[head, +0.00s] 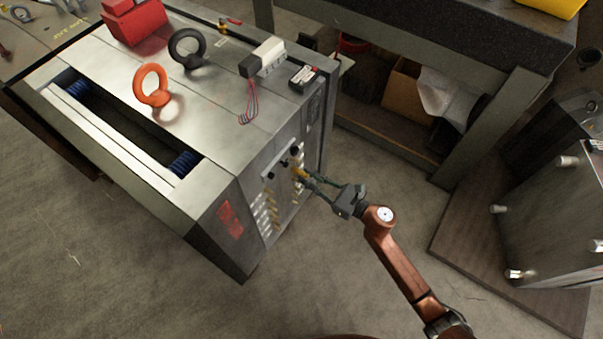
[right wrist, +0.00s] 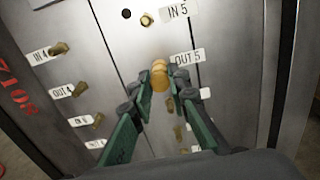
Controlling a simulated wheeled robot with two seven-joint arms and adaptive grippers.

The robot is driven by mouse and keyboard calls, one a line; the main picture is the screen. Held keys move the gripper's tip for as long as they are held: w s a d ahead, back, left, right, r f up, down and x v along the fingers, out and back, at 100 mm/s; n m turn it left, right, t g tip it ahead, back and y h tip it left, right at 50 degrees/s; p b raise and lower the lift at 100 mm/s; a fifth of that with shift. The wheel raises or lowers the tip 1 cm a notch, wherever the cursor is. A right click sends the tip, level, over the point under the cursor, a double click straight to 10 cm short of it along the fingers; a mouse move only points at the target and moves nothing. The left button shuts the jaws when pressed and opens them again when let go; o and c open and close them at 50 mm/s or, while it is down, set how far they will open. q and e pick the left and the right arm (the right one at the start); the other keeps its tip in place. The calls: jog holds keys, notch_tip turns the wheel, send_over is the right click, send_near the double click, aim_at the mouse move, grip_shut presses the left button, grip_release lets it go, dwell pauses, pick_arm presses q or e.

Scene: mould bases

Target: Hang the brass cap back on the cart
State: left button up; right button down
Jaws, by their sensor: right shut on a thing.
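A brass cap-like piece (right wrist: 159,76) sits between the fingertips of my right gripper (right wrist: 160,82), which is shut on it. In the head view my right gripper (head: 309,178) reaches from the right to the labelled side face of a large steel mould base (head: 225,170). The brass piece is close to that face, beside the OUT 5 label (right wrist: 187,58). I cannot tell whether it touches a fitting there. A black hole (right wrist: 126,14) and a brass fitting (right wrist: 146,19) are above, near the IN 5 label. I cannot pick out a cart for certain. My left gripper is not in view.
Brass fittings with labels (right wrist: 58,48) line the face on both sides. An orange eye bolt (head: 151,87), a black eye bolt (head: 188,48) and a connector with wires (head: 263,60) are on top. A workbench (head: 400,45) stands behind. Floor in front is clear.

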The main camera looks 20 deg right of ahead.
jog(key=shift+v, duration=2.5)
jog(key=shift+d, duration=0.1)
send_near(308, 178)
jog(key=shift+s+d, duration=0.45)
jog(key=shift+s, duration=0.05)
